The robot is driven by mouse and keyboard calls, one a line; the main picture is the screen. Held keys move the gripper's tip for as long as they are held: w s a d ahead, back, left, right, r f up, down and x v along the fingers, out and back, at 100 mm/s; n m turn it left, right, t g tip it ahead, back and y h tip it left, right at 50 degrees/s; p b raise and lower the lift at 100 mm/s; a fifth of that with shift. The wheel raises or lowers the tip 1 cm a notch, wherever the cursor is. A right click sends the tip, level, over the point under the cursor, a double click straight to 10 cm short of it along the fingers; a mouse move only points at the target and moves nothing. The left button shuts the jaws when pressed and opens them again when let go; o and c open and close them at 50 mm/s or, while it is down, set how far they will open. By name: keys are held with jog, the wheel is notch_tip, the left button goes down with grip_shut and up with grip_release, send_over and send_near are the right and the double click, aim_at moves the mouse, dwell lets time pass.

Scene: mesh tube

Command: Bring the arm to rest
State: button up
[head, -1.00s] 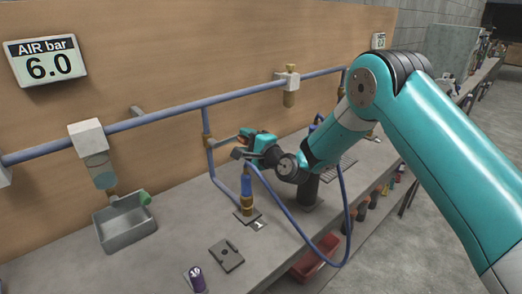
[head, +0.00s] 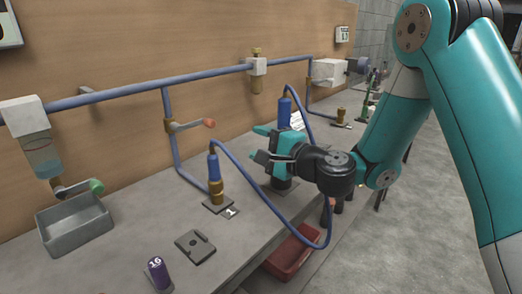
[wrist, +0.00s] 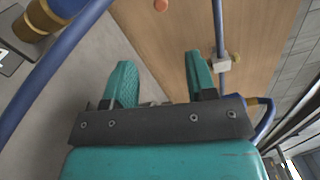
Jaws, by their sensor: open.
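My gripper (head: 258,143) is teal and dark grey. In the head view it hangs over the bench (head: 120,248), right of the blue hose fitting with a brass base (head: 215,180), and points left toward the wooden back panel. In the wrist view its two teal fingers (wrist: 160,82) stand apart with nothing between them. My arm reaches in from the right, bent at the elbow.
A blue hose (head: 262,200) loops from the fitting past the underside of my wrist. A blue pipe (head: 130,94) runs along the panel with a red-tipped valve lever (head: 196,125). A grey tray (head: 75,225), a slotted plate (head: 195,246) and a purple cylinder (head: 158,274) are on the bench.

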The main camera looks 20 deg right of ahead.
jog(key=shift+a+r, duration=0.1)
jog(key=s+a+r+n+g+y+p, duration=0.1)
jog(key=s+a+r+n+g, duration=0.1)
jog(key=s+a+n+g, duration=0.4)
jog(key=s+a+r+n+g+y+p, duration=0.1)
jog(key=s+a+r+n+g+p, duration=0.15)
jog(key=s+n+g, duration=0.5)
jog(key=s+d+n+h, duration=0.3)
jog(key=s+d+h, duration=0.1)
jog(key=s, duration=0.4)
jog(key=s+d+n+g+h, duration=0.1)
jog(key=s+d+n+h, duration=0.2)
jog(key=s, duration=0.5)
jog(key=shift+d+n+h+p, duration=0.45)
jog(key=shift+d+n, duration=0.1)
jog(key=shift+d, duration=0.65)
